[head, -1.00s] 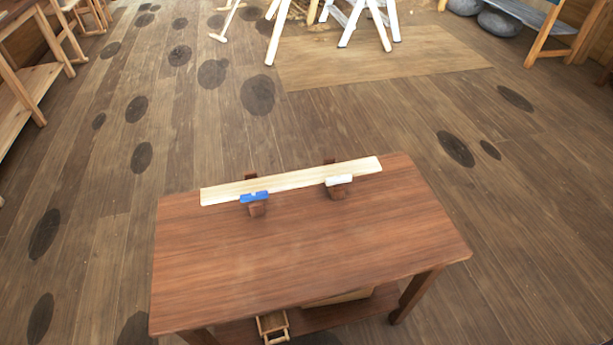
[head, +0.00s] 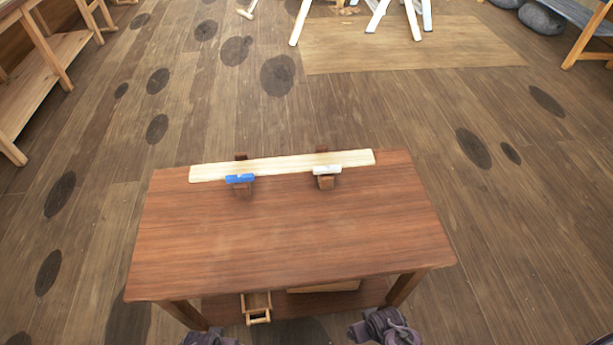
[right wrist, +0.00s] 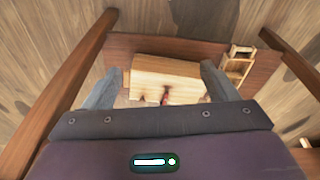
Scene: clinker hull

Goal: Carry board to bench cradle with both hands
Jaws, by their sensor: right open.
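A long pale board (head: 282,165) lies along the far edge of the brown bench (head: 290,235), across two small wooden cradle supports. The left support (head: 243,190) has a blue piece (head: 240,179) on its near side; the right support (head: 326,183) has a white piece (head: 327,170). My right gripper (right wrist: 160,84) is open and empty in the right wrist view, above the bench's low shelf and well short of the board. In the head view only dark parts of my arms show at the bottom edge. My left gripper's fingers are out of view.
The low shelf (right wrist: 200,47) holds a light wooden block (right wrist: 172,78) and a small slatted wooden crate (right wrist: 237,66), also seen in the head view (head: 257,307). The bench top nearer me is bare. White trestle legs (head: 378,15) stand far back. A wooden rack (head: 40,85) is at left.

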